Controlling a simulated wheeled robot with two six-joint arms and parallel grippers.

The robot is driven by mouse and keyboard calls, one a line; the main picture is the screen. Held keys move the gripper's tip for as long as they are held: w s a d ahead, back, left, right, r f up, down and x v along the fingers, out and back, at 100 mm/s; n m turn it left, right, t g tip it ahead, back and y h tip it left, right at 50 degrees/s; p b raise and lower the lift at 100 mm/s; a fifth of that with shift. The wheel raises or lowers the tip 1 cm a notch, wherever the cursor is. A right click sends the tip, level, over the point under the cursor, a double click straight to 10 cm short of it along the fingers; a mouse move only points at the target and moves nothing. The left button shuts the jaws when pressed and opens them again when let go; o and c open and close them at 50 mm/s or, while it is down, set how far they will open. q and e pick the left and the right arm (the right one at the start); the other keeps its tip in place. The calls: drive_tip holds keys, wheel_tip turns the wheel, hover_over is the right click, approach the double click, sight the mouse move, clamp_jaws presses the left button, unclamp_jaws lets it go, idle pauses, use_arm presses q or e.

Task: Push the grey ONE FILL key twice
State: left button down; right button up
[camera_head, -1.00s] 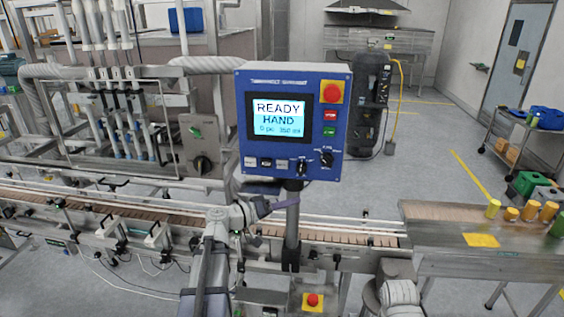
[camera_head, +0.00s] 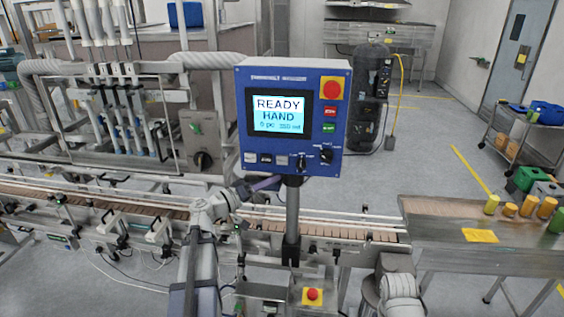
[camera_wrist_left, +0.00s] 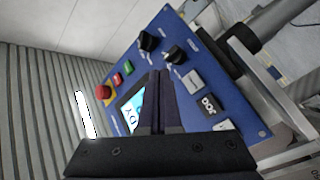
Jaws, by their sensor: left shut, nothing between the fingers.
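The blue control panel (camera_head: 292,118) stands on a post, with a screen (camera_head: 279,114) reading READY HAND. Along its lower edge sit a grey key (camera_head: 250,157), a dark key (camera_head: 266,159) and another grey key (camera_head: 281,160). Their labels are too small to read in the head view, so I cannot tell which is ONE FILL. In the left wrist view a grey key (camera_wrist_left: 192,82), a black key (camera_wrist_left: 207,105) and a pale key (camera_wrist_left: 225,125) show beside the fingers. My left gripper (camera_head: 277,181) is shut and empty, just below the panel's lower edge. My right gripper is out of view.
Two black knobs (camera_head: 326,155) sit right of the keys. A red emergency button (camera_head: 332,89) is at the panel's top right, with red and green buttons below. The conveyor (camera_head: 340,237) runs behind the post. A second red button (camera_head: 313,293) sits low in front.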

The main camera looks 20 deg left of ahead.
use_arm(q)
approach(287, 160)
drive_tip(key=shift+s+d+x, duration=0.1)
drive_tip(key=shift+d+x, duration=0.05)
drive_tip(key=shift+x, duration=0.7)
drive_tip(key=shift+s+d+x, duration=0.1)
drive_tip(key=shift+d+x, duration=0.05)
drive_tip(key=shift+x, duration=0.7)
drive_tip(key=shift+s+d+x, duration=0.1)
drive_tip(key=shift+d+x, duration=0.05)
drive_tip(key=shift+x, duration=0.65)
drive_tip(key=shift+w, duration=0.15)
drive_tip(key=shift+w+a, duration=0.1)
drive_tip(key=shift+w, duration=0.2)
drive_tip(key=shift+w+a, duration=0.15)
drive_tip(key=shift+w, duration=0.25)
idle(0.6)
drive_tip(key=shift+s, duration=0.1)
drive_tip(key=shift+s+d, duration=0.25)
drive_tip(key=shift+s, duration=0.45)
drive_tip(key=shift+s+d, duration=0.2)
drive_tip(key=shift+s, duration=0.6)
drive_tip(key=shift+s+d, duration=0.25)
drive_tip(key=shift+s, duration=0.55)
drive_tip(key=shift+s+d, duration=0.2)
drive_tip(key=shift+s, duration=0.6)
idle(0.5)
